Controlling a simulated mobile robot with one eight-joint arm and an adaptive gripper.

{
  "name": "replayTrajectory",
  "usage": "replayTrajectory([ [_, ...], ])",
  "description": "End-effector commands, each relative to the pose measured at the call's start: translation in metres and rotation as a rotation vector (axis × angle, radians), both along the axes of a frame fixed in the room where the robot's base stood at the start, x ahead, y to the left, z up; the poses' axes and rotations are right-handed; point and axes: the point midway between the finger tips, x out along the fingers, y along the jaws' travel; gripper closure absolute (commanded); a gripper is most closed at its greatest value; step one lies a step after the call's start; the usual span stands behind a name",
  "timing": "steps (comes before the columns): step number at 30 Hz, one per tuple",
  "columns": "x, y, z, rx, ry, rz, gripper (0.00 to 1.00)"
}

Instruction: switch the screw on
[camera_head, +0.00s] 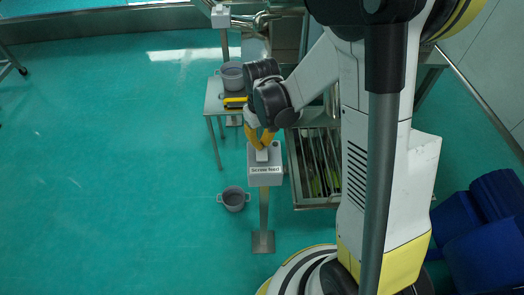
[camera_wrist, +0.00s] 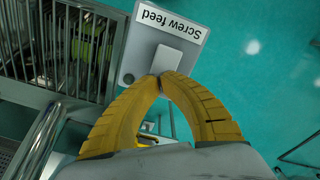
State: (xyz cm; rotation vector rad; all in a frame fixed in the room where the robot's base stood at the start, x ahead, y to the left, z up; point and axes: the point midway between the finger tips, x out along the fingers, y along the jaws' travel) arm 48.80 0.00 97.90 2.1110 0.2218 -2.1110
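The screw feed control is a light grey box (camera_head: 265,174) on a post, with a "Screw feed" label on its front. A pale rectangular switch (camera_head: 262,155) stands on its top. In the wrist view the box (camera_wrist: 133,50) shows with the switch (camera_wrist: 167,60) in its middle. My gripper (camera_head: 262,146) points down at the box with its yellow fingers. In the wrist view its fingertips (camera_wrist: 161,77) are together at the near end of the switch. Whether they touch it, I cannot tell. Nothing shows between the fingers.
A metal grate machine (camera_head: 316,165) stands right beside the box. Another grey pot (camera_head: 233,198) is on the floor. Blue bins (camera_head: 485,235) are at the right. The green floor at left is clear.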

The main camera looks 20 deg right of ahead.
Motion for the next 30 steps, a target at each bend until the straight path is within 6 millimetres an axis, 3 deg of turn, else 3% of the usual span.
replayTrajectory([
  [20,0.000,0.000,-0.010,0.000,0.001,0.000,1.00],
  [30,0.000,0.000,0.009,0.000,0.000,0.000,1.00],
])
